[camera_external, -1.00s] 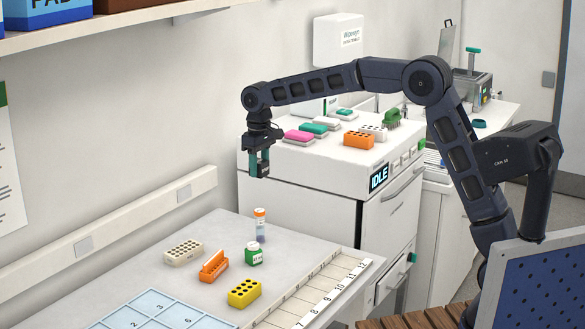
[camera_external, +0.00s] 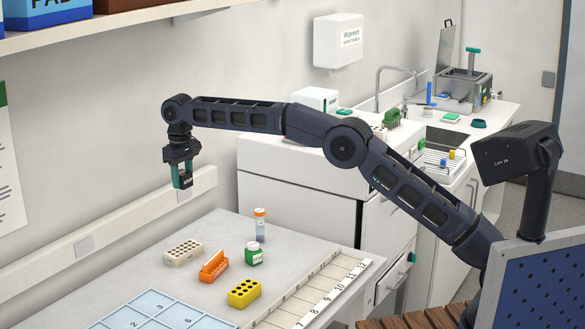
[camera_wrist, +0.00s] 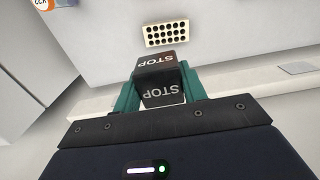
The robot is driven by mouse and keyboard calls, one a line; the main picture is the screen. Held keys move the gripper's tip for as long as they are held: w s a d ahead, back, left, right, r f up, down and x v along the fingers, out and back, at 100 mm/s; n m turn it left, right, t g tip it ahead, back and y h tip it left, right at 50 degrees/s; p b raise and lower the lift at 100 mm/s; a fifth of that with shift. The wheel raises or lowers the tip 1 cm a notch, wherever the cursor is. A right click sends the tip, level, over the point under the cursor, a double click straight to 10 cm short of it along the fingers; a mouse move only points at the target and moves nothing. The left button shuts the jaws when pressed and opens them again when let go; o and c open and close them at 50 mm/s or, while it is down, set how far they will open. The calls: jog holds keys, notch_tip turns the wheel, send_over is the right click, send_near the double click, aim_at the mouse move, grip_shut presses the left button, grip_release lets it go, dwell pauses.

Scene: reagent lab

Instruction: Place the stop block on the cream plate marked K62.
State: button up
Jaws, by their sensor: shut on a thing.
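The stop block (camera_wrist: 160,85) is a dark cube with white STOP lettering, upside down in the wrist view. My gripper (camera_external: 182,179) is shut on it, and its green fingers press it from both sides. In the external view the block shows as a small dark shape between the fingertips, held in the air. A cream plate (camera_external: 182,252) with rows of dark holes lies on the bench below; it also shows beyond the block in the wrist view (camera_wrist: 166,33). No K62 marking is readable on it.
Near the cream plate are an orange rack (camera_external: 214,266), a yellow block with holes (camera_external: 244,293), a green bottle (camera_external: 254,254) and an orange-capped vial (camera_external: 260,225). A blue numbered grid (camera_external: 157,312) is at the front. A wall rail (camera_external: 110,231) runs behind.

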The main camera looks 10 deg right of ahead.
aim_at(183, 249)
jog(key=shift+s+a+f, duration=0.2)
jog(key=shift+a+f, duration=0.05)
jog(key=shift+a, duration=0.5)
jog(key=shift+s+a+f, duration=0.1)
jog(key=shift+f, duration=0.1)
notch_tip(183, 249, down, 20)
jog(key=shift+r, duration=0.15)
jog(key=o, duration=1.1)
jog(key=shift+o, duration=0.2)
notch_tip(183, 249, up, 12)
